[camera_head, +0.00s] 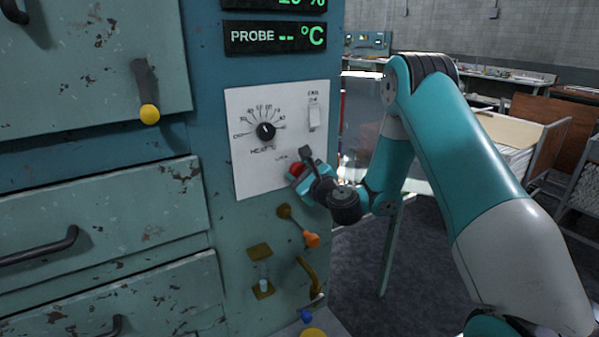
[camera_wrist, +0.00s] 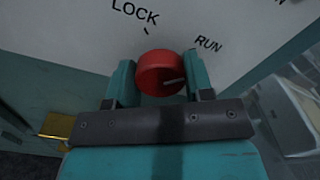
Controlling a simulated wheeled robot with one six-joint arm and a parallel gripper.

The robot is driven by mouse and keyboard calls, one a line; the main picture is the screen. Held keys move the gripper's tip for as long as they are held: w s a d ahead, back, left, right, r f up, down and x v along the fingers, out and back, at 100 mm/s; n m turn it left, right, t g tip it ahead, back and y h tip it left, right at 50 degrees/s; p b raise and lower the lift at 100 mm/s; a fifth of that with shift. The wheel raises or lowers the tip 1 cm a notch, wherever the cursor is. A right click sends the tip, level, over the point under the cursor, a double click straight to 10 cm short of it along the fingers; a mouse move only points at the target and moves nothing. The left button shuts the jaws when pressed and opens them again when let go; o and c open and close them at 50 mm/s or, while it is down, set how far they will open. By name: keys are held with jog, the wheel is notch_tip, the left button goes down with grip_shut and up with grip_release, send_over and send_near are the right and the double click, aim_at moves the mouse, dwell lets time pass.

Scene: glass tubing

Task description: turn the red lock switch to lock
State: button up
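The red lock switch (camera_wrist: 160,72) is a round red knob on the white panel, with a pale pointer line on its face aimed to the right. The word LOCK (camera_wrist: 135,12) is printed above it and RUN (camera_wrist: 209,44) to its upper right. My gripper (camera_wrist: 160,86) has one teal finger on each side of the knob. The fingers look close to its sides, but I cannot tell whether they touch it. In the head view the red knob (camera_head: 297,168) is partly hidden by my gripper (camera_head: 298,174) at the panel's lower right.
The white panel (camera_head: 250,180) also carries a black heat dial (camera_head: 265,131) and a fan switch (camera_head: 314,118). Below it are an orange-ended lever (camera_head: 311,240) and a brass handle (camera_head: 308,272). A yellow-knobbed lever (camera_head: 149,114) is at left. Open floor lies to the right.

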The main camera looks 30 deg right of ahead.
jog(key=shift+c, duration=1.2)
jog(key=shift+n, duration=0.3)
jog(key=n+b, duration=0.2)
jog(key=n, duration=0.1)
jog(key=shift+f, duration=0.15)
jog(key=n+b, duration=0.3)
jog(key=n, duration=0.2)
jog(key=shift+f, duration=0.1)
jog(key=n+b, duration=0.4)
jog(key=n, duration=0.1)
jog(key=shift+f, duration=0.15)
jog(key=shift+n+b, duration=1.65)
jog(key=shift+n, duration=0.55)
